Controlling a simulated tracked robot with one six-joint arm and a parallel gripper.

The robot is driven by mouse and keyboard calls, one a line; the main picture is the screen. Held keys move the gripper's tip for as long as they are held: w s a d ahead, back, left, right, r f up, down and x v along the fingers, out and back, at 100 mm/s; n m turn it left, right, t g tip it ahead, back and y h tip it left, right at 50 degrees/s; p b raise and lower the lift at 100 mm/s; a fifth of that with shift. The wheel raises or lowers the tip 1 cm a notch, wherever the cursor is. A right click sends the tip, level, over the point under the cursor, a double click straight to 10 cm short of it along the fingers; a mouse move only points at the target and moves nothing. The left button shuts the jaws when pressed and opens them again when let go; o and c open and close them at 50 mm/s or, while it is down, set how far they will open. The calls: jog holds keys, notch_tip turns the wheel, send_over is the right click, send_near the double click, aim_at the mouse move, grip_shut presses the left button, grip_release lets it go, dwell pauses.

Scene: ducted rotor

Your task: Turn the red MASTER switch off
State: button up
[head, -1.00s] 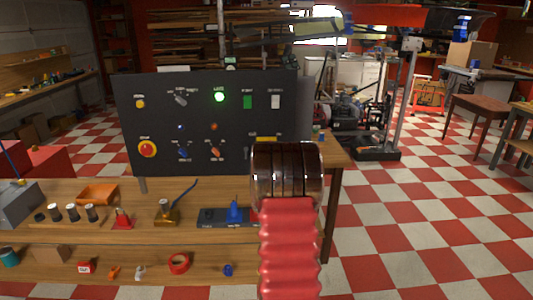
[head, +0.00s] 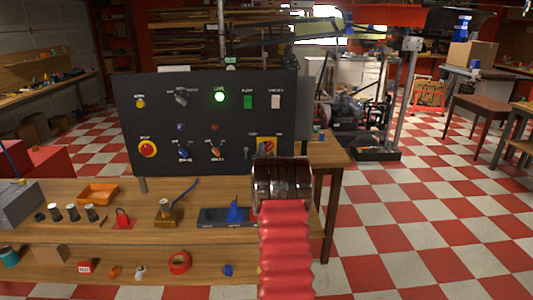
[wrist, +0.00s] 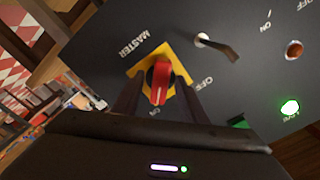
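The red MASTER switch (head: 267,147) is a red handle on a yellow plate, low on the right of the dark control panel (head: 200,118). In the wrist view the red handle (wrist: 159,82) points along the ON label side, with OFF printed to its right. My gripper (wrist: 158,77) is open, with one dark finger on each side of the handle. Slivers of yellow show between fingers and handle, so contact is not visible. In the head view my wrist and arm hide the fingers and cover the area just below the switch.
The green LIVE lamp (head: 219,97) is lit; it also shows in the wrist view (wrist: 290,107). A bent toggle lever (wrist: 222,46) is close to the MASTER plate. A red emergency button (head: 148,149) is at the panel's left. A blue-handled device (head: 234,212) stands on the bench below.

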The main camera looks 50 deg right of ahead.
grip_shut()
dwell(0.5)
jog(key=shift+n, duration=0.5)
jog(key=n, duration=0.3)
jog(key=shift+s+d+f+n, duration=0.1)
jog(key=shift+n, duration=0.3)
jog(key=n, duration=1.3)
